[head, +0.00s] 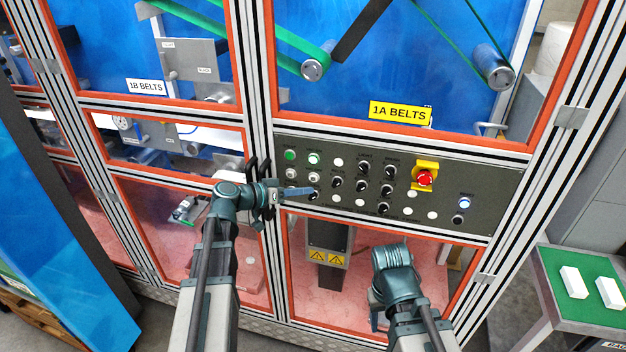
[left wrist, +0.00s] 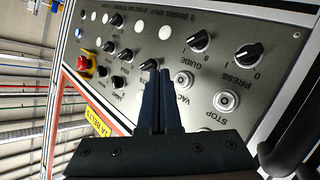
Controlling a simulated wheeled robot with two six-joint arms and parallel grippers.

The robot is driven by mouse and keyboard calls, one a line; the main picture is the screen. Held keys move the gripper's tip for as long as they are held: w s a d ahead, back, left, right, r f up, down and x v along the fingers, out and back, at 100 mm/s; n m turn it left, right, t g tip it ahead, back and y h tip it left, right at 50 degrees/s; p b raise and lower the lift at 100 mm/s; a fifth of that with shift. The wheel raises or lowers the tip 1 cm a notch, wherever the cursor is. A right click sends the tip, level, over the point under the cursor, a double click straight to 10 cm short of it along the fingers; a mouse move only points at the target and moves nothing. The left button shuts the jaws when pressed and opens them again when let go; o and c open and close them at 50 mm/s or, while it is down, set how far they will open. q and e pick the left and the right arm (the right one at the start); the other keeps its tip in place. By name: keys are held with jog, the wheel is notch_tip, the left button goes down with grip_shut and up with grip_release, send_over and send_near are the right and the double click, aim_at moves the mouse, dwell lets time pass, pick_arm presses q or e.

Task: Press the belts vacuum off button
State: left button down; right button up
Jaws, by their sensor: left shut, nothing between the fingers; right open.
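The grey control panel (head: 390,187) sits below the yellow 1A BELTS sign. A silver-ringed pale button (left wrist: 183,79) in the left wrist view has a label starting "VAC"; my fingers hide the rest. In the head view it appears to be the button (head: 313,176) in the second column. My left gripper (head: 308,191) is shut and empty, its tips before the panel's lower left. In the left wrist view its fingertips (left wrist: 157,78) lie just left of that button; contact with the panel cannot be told. My right gripper is hidden below its wrist.
A STOP button (left wrist: 227,100) and the PRESS (left wrist: 247,52) and GUIDE (left wrist: 199,40) knobs are close by. A red emergency stop (head: 425,177) is farther right on the panel. Orange-edged frames surround the panel. A green-topped table (head: 562,312) stands at right.

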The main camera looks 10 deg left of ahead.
pick_arm(q)
jog(key=shift+w, duration=1.35)
dwell(1.0)
jog(key=shift+w, duration=0.4)
jog(key=shift+w, duration=0.45)
dwell(0.6)
dwell(0.4)
jog(key=shift+s, duration=0.85)
jog(key=shift+s, duration=0.1)
jog(key=s, duration=0.5)
